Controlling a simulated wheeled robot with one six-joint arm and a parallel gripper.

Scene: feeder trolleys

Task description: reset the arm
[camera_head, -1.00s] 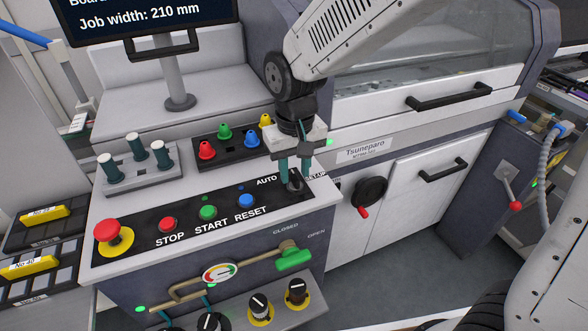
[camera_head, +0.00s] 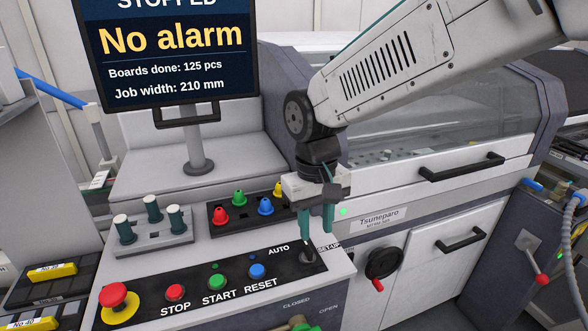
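My arm reaches in from the upper right, and my gripper (camera_head: 317,228) points down over the right end of the black control panel. Its two teal fingers are close to the black AUTO/SET-UP selector knob (camera_head: 309,254).
The panel carries a red mushroom button (camera_head: 113,295), and STOP (camera_head: 175,292), START (camera_head: 216,282) and RESET (camera_head: 257,271) buttons. Coloured nozzles (camera_head: 238,197) and a rack of teal-bodied pieces (camera_head: 152,208) stand behind. The screen (camera_head: 168,50) reads "STOPPED, No alarm". A red-handled black knob (camera_head: 384,263) is right.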

